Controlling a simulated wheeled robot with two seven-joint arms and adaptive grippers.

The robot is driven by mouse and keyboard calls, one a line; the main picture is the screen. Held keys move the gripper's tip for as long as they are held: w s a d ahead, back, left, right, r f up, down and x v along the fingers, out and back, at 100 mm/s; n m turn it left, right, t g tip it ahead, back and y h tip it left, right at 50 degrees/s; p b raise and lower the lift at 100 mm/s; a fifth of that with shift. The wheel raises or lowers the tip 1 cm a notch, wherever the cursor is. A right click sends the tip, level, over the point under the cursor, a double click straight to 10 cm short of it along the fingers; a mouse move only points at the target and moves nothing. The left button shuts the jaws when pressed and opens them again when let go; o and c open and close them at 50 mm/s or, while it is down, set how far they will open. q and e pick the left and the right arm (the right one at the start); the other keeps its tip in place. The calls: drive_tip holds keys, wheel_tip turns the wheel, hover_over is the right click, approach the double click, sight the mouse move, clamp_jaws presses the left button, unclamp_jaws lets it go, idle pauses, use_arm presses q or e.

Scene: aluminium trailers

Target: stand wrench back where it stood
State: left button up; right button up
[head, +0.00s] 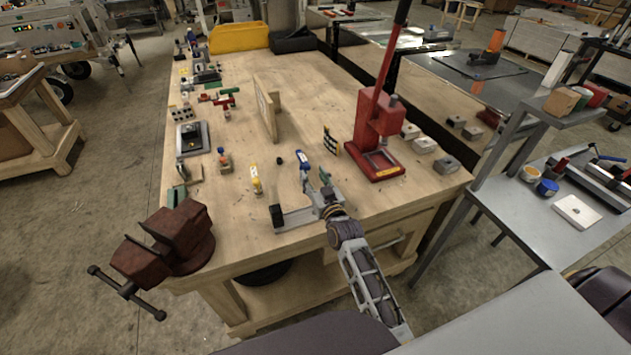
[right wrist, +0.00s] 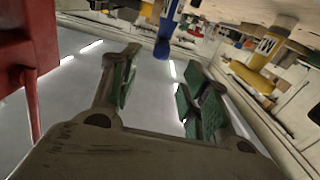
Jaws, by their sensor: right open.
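My right gripper (head: 315,182) is low over the front of the wooden bench (head: 350,210), its fingers apart. In the right wrist view its green-padded fingers (right wrist: 155,95) have nothing between them. A blue tool with a white label (head: 302,158) stands upright just beyond the fingertips; its blue end shows in the right wrist view (right wrist: 162,48), apart from the pads. A yellow tool with a label (head: 256,180) stands to its left, and it also shows in the right wrist view (right wrist: 255,70). I cannot tell which one is the wrench. My left gripper is out of view.
A red press (head: 376,135) with a tall lever stands to the right of the gripper. An upright wooden board (head: 267,108) stands behind. A rusty vise (head: 165,245) is at the front left corner. Small parts line the left edge; the bench's back middle is clear.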

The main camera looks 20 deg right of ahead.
drive_tip(key=shift+s, duration=0.5)
